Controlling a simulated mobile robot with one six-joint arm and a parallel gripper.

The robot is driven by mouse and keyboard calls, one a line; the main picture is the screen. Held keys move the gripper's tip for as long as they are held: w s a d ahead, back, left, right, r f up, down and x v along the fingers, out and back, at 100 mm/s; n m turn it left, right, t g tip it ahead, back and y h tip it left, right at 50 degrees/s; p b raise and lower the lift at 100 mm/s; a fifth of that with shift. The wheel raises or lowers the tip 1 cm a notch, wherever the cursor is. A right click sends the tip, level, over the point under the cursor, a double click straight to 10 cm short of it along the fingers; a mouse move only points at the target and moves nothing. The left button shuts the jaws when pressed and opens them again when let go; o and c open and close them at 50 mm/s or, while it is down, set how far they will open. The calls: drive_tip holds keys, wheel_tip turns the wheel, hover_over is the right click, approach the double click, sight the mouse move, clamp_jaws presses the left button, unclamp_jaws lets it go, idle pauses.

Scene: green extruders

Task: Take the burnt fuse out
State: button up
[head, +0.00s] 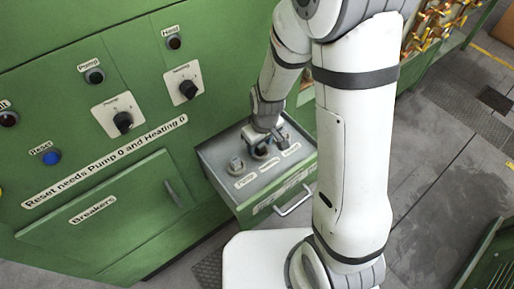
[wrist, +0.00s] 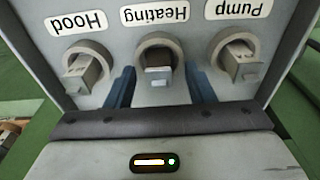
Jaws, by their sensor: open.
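The fuse drawer (head: 222,187) stands pulled out of the green cabinet, with a row of round fuse sockets on top. In the wrist view, upside-down labels read Hood, Heating and Pump. The Hood fuse (wrist: 82,72) and the Pump fuse (wrist: 238,60) are pale blocks in round sockets. My gripper (wrist: 159,84) is open, with one blue finger on each side of the Heating socket; contact cannot be told. In the head view my gripper (head: 263,150) is down over the drawer.
The green panel carries two rotary knobs (head: 123,121), a blue Reset button (head: 51,158) and a closed Breakers door (head: 95,215). The drawer has a metal handle (head: 295,203) at its front. Grey floor (head: 430,210) lies open to the right.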

drive_tip(key=shift+c, duration=0.2)
clamp_jaws()
idle(0.3)
drive_tip(key=shift+r, duration=0.15)
